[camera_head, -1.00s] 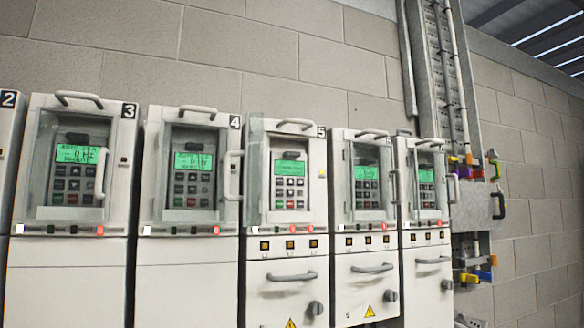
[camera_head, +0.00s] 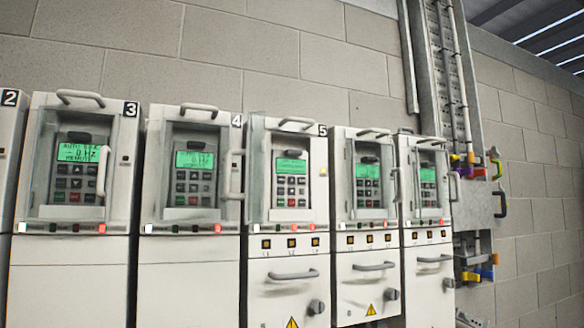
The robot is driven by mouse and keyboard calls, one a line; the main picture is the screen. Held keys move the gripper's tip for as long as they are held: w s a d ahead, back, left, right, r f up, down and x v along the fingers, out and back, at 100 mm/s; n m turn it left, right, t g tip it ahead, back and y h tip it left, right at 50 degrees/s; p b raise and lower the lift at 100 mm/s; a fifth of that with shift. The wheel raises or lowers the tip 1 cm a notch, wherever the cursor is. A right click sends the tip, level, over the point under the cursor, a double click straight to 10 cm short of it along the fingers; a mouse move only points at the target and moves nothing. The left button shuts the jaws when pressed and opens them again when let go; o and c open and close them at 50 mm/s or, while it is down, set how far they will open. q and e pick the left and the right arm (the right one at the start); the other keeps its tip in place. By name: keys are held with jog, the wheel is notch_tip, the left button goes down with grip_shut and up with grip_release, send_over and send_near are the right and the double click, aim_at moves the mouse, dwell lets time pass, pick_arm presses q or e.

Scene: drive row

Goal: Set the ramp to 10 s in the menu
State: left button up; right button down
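A row of pale drive cabinets stands along the wall. Drive 3 (camera_head: 118,160) and drive 4 (camera_head: 230,150) have lit green displays and keypads behind clear doors with handles. The cabinet marked 5 (camera_head: 310,215) has a green display (camera_head: 291,166) with small text I cannot read, and a keypad (camera_head: 291,190) under it. Its keypad looks uncovered, with a door edge at its left side. Two more drives (camera_head: 367,185) (camera_head: 427,190) stand to its right with lit displays. A menu line or ramp value cannot be read on any display. Neither of my grippers is in view.
Below the displays, lower panels carry pull handles (camera_head: 292,276), rotary knobs (camera_head: 316,306) and yellow warning labels. At the right, a metal cable tray (camera_head: 440,70) and a wall rack with coloured padlocks (camera_head: 485,268) stand out. The block wall above the cabinets is clear.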

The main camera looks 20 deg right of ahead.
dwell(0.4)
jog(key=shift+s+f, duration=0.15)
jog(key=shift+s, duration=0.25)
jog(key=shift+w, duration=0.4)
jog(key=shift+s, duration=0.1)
